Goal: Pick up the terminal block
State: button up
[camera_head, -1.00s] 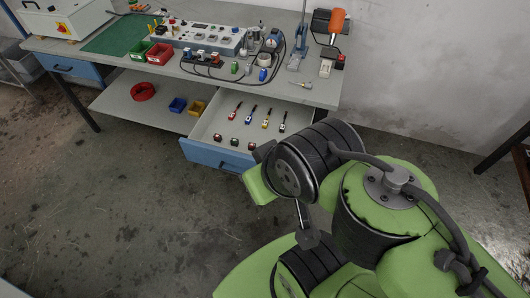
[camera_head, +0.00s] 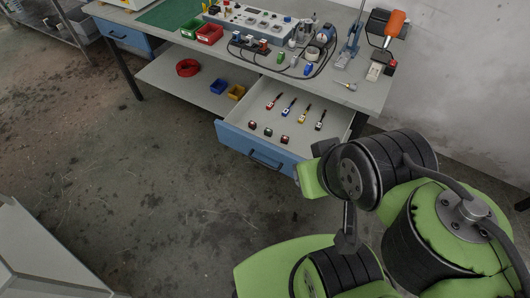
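I cannot tell for sure which item is the terminal block, as the parts are small. A dark strip with blue, white and red pieces (camera_head: 249,44) lies on the workbench, in front of the grey instrument panel. A small green piece (camera_head: 294,61) and a small blue piece (camera_head: 308,70) stand to its right. Several small dark and red pieces (camera_head: 268,132) lie in the open drawer (camera_head: 232,127). My folded green and black arm fills the lower right, near the drawer's right corner. My gripper's fingers do not show.
The workbench (camera_head: 374,101) stands along the wall. Its open drawer, with several coloured-handled tools (camera_head: 288,106), juts out towards me. Red and green bins (camera_head: 209,34) and an orange-handled tool (camera_head: 395,24) are on top. A white cabinet-like object (camera_head: 40,250) is at lower left. The floor between is clear.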

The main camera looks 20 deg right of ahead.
aim_at(308, 68)
jog(key=i+l+u, duration=0.1)
jog(key=l+u, duration=0.3)
jog(key=i+l+u, duration=0.1)
jog(key=l+u, duration=1.4)
jog(key=l, duration=0.15)
jog(key=k+j, duration=0.05)
